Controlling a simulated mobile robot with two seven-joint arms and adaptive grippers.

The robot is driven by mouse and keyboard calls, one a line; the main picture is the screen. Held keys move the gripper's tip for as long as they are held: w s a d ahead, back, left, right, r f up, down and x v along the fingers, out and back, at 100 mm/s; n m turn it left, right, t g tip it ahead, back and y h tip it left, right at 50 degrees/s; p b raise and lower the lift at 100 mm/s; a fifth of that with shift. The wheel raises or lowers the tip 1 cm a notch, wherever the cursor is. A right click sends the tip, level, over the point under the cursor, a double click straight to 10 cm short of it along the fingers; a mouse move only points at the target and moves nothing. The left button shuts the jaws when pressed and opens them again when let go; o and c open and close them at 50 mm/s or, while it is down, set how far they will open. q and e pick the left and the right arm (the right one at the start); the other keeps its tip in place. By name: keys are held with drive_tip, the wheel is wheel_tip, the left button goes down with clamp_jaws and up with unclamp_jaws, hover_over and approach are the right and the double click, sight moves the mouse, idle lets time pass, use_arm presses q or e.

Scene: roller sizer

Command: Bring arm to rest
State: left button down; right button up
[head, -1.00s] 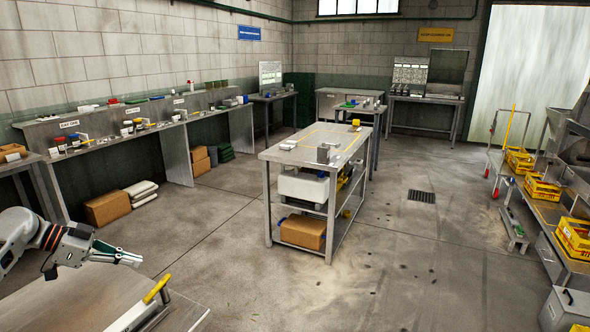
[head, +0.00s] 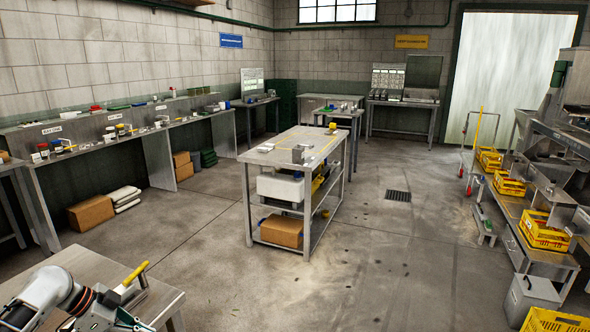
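My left arm comes in at the bottom left corner, low over a metal-topped table (head: 85,262). My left gripper (head: 138,323) is at the bottom edge of the head view, partly cut off, with a green part showing. Whether its fingers are apart or together cannot be made out, and no held object is visible. My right gripper is not in view.
A yellow-handled tool (head: 136,273) stands at the table's right side, close to my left gripper. A metal workbench (head: 262,158) with a white bin and cardboard box stands mid-room. Yellow crates (head: 543,231) line the right. Open floor lies between.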

use_arm(q)
drive_tip(key=s+d+f+t+y, duration=0.1)
drive_tip(key=s+d+f+y, duration=0.3)
drive_tip(key=s+d+f, duration=0.75)
drive_tip(key=s+a+r+n+t+y, duration=0.25)
drive_tip(key=s+a+r+y, duration=0.2)
drive_tip(key=s, duration=0.35)
drive_tip(key=s+a+r+n+t+y, duration=0.1)
drive_tip(key=s+a+r+n+y, duration=0.2)
drive_tip(key=s+a+r, duration=0.3)
drive_tip(key=d+f+n+t+h, duration=0.3)
drive_tip(key=d+f+h, duration=0.4)
drive_tip(key=d+f, duration=0.7)
drive_tip(key=shift+w+d+f+h, duration=0.25)
drive_tip(key=shift+d+h, duration=0.1)
drive_tip(key=shift+d, duration=1.15)
